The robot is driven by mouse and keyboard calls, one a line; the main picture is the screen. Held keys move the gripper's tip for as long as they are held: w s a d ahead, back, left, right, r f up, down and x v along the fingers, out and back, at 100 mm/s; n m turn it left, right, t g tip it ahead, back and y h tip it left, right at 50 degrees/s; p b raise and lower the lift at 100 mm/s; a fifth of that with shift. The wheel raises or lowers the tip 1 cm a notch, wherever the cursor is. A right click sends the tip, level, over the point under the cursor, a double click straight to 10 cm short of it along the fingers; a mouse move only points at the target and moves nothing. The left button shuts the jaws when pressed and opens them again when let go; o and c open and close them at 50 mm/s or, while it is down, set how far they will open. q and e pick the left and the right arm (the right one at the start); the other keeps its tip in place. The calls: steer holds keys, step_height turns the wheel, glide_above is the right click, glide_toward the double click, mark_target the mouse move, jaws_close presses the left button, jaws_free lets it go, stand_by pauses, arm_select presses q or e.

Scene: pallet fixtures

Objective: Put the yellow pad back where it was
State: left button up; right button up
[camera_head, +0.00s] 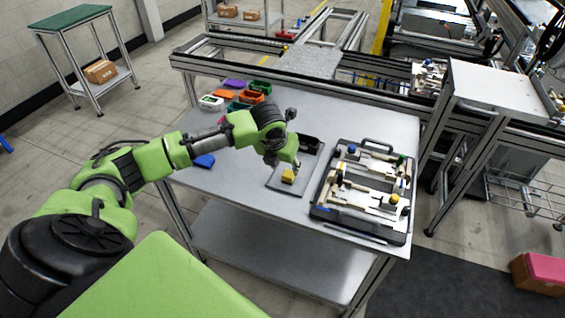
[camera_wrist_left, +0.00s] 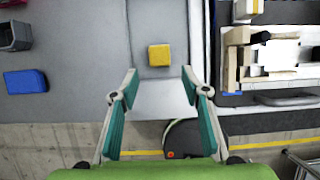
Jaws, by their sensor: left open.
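The yellow pad (camera_head: 288,176) is a small block lying on a flat grey plate (camera_head: 289,187) on the table. It also shows in the left wrist view (camera_wrist_left: 159,55), just ahead of and between the lines of my fingers. My left gripper (camera_wrist_left: 159,84) is open and empty, its two teal-lined fingers spread wider than the pad. In the head view the left gripper (camera_head: 287,163) hangs over the plate beside the pad, its fingertips partly hidden by the wrist. My right gripper is in neither view.
A dark fixture tray (camera_head: 322,212) with several tan and white parts stands right of the plate. A blue block (camera_head: 204,161) lies to the left. Several coloured bins (camera_head: 257,87) stand at the back left. Bare table (camera_head: 238,187) lies in front of the blue block.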

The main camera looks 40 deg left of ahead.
arm_select(q)
steer(key=shift+v, duration=1.95)
